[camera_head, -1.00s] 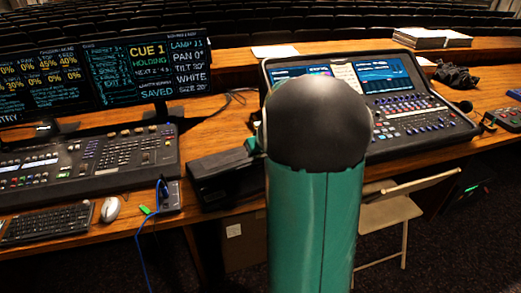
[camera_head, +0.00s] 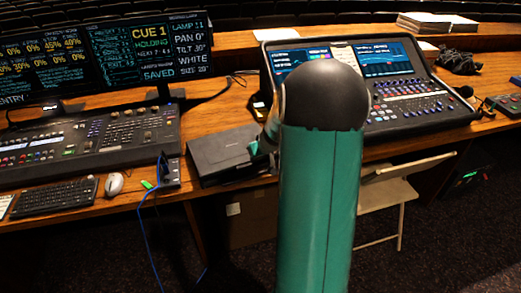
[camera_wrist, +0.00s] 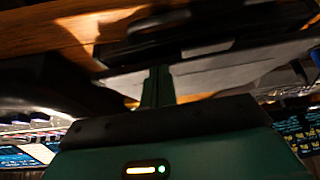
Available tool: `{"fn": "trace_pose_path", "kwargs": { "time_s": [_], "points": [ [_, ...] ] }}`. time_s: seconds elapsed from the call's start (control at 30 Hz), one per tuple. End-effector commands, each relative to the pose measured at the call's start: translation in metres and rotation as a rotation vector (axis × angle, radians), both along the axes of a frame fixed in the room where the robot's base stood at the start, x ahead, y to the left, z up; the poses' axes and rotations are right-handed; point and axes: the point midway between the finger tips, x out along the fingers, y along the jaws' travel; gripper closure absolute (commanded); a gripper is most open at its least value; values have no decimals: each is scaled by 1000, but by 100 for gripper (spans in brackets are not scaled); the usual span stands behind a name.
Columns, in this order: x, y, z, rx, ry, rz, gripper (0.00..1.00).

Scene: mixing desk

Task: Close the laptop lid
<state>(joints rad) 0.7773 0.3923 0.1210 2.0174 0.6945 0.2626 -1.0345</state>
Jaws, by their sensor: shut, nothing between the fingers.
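The black laptop (camera_head: 222,150) lies on the wooden desk between the lighting console and the mixing desk. Its lid looks flat and down, or nearly so; a small gap cannot be ruled out. My gripper (camera_head: 255,147) is at the laptop's right side, mostly hidden behind my own arm. In the wrist view my shut, empty gripper (camera_wrist: 158,75) points towards a dark slab (camera_wrist: 205,30) that seems to be the laptop. Whether the fingers touch it cannot be told.
A lighting console (camera_head: 90,145) with monitors (camera_head: 100,50) stands left, with a keyboard (camera_head: 55,197) and mouse (camera_head: 114,184) in front. A mixing desk (camera_head: 410,105) stands right. A folding chair (camera_head: 385,195) is below the desk edge. A blue cable (camera_head: 142,220) hangs down.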

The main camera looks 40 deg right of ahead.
Motion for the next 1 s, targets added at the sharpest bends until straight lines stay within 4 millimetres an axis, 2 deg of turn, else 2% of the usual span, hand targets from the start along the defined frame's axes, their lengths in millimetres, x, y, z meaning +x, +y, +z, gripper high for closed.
{"fn": "trace_pose_path", "kwargs": {
  "time_s": [0.2,0.7,0.87,1.0],
  "points": [
    [-2,1,-11,2,1,0,100],
    [-4,1,-10,0,0,0,100],
    [-5,-1,2,-3,-2,1,100],
    [-6,-3,23,-4,-2,3,100]
  ]
}}
